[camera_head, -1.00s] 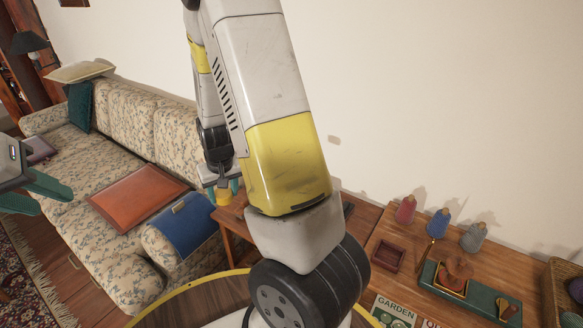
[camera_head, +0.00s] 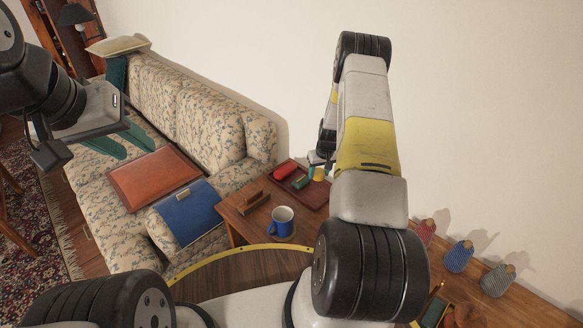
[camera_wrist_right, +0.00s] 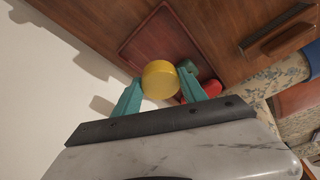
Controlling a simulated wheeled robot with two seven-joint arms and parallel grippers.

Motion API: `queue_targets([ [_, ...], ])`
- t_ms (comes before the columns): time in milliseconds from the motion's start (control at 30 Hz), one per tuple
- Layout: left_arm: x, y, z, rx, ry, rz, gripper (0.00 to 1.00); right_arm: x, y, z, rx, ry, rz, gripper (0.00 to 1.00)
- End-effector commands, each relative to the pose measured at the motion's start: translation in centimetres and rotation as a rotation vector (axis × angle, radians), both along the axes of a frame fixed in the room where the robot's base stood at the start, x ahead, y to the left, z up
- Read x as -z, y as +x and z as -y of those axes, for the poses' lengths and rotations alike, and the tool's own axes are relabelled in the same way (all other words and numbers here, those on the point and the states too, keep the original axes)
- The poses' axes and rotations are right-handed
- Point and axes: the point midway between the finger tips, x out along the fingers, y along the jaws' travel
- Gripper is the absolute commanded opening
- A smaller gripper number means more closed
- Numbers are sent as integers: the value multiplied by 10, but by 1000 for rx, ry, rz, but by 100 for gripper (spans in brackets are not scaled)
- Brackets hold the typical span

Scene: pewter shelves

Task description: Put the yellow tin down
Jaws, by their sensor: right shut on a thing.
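The yellow tin (camera_head: 318,174) is between the teal fingers of my right gripper (camera_head: 315,170), seen small past my right arm in the head view. In the right wrist view the tin (camera_wrist_right: 160,79) sits between both fingertips, and the gripper is shut on it. Behind it is a dark red tray (camera_wrist_right: 143,38), also in the head view (camera_head: 314,198). The tin overlaps the tray's edge in the wrist view; I cannot tell whether it touches the tray. My left gripper (camera_head: 117,142) is open and empty over the sofa.
A red thing (camera_head: 287,171) and a green thing (camera_head: 300,182) are at the tray. A blue mug (camera_head: 281,221) and a wooden holder (camera_head: 250,202) stand on the wooden side table (camera_head: 239,224). The wall is close behind; a floral sofa (camera_head: 205,115) is at left.

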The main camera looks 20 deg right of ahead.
Motion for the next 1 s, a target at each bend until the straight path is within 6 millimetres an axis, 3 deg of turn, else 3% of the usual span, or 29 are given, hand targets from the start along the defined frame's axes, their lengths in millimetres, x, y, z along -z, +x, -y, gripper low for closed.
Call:
queue_targets([
  [300, 0, 0, 0, 0, 0, 0, 36, 57, 1, 5, 3, 0, -2, 9],
  [533, 0, 0, 0, 0, 0, 0, 36, 75, 1, 5, 3, 0, -2, 9],
  [700, 0, 0, 0, 0, 0, 0, 36, 99, 1, 5, 3, 0, -1, 9],
  [1000, 0, 0, 0, 0, 0, 0, 36, 105, 1, 5, 3, 0, 0, 9],
])
